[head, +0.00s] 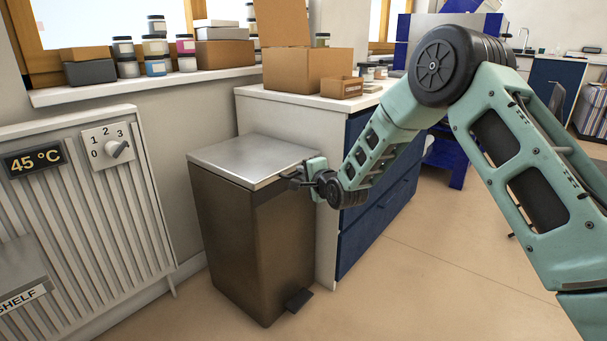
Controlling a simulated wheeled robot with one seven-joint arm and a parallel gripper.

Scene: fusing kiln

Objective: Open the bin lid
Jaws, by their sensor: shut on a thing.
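The bin (245,235) is a tall brown box standing on the floor in the middle of the head view. Its flat silver lid (250,162) lies level on top and looks closed. A dark pedal (298,300) sticks out at its foot. My gripper (288,179) is at the lid's right front edge, reaching in from the right. It is shut at that edge, and its fingers look small and dark there. The exact grip on the lid is partly hidden by the gripper itself.
A white-topped cabinet (304,101) with blue drawers stands right behind the bin and bears cardboard boxes (295,68). A ribbed radiator (85,215) with a dial is at the left. A sill (140,86) with jars runs above. Floor (430,285) is clear at the front right.

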